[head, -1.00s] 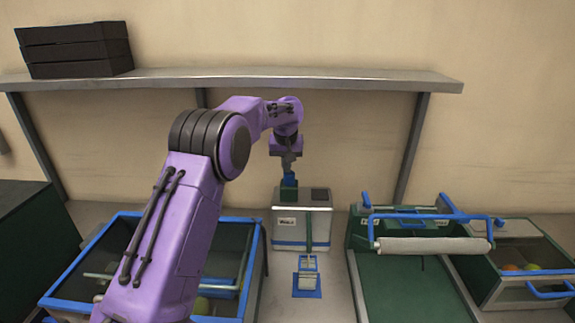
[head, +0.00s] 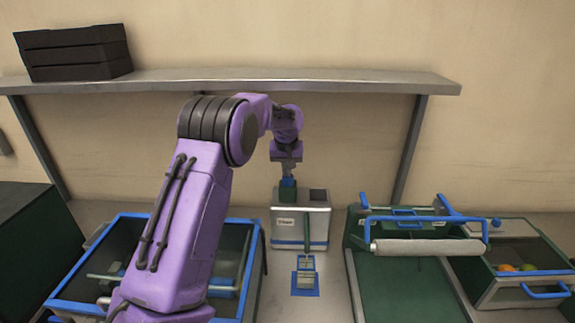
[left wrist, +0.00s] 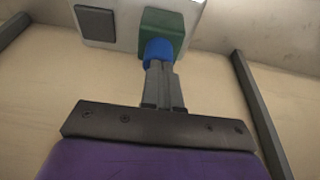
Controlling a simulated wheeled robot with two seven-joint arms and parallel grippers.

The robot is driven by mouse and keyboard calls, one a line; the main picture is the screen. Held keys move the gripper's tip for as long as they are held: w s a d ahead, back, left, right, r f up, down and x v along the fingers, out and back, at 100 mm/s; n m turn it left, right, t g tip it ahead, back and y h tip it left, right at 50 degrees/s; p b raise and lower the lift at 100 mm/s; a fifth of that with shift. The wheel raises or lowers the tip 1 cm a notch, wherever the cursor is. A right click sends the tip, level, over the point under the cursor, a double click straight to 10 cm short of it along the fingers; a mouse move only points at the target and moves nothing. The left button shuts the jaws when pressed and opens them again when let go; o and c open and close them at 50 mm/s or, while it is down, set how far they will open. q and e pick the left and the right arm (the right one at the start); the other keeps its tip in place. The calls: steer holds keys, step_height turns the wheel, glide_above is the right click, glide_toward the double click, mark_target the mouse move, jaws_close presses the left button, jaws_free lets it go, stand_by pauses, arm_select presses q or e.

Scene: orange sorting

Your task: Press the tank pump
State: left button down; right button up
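The tank (head: 318,222) is a pale box with a label and a blue band, standing at the back of the counter. Its pump is a blue knob (head: 288,182) on a green block (head: 288,195) at the tank's top left. The blue knob also shows in the left wrist view (left wrist: 158,50). My left gripper (left wrist: 157,68) points down over the pump, its two fingers together. The fingertips meet the top of the knob and appear to touch it; the exact contact is partly hidden. My right gripper is out of view.
A blue square base with a small metal piece (head: 305,283) lies before the tank. A blue-rimmed bin (head: 257,262) stands left, partly behind my left arm. A green station with a pale roller (head: 425,247) and a bin with fruit (head: 515,287) stand right. A shelf (head: 330,82) runs above.

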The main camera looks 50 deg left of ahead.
arm_select(q)
steer(key=shift+w+v, duration=0.2)
steer(key=shift+v, duration=0.95)
steer(key=b+v, duration=0.2)
steer(key=v, duration=0.7)
steer(key=shift+s+b, duration=0.2)
steer(key=shift+b, duration=0.2)
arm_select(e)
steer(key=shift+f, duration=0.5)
arm_select(q)
steer(key=shift+w+d, duration=0.1)
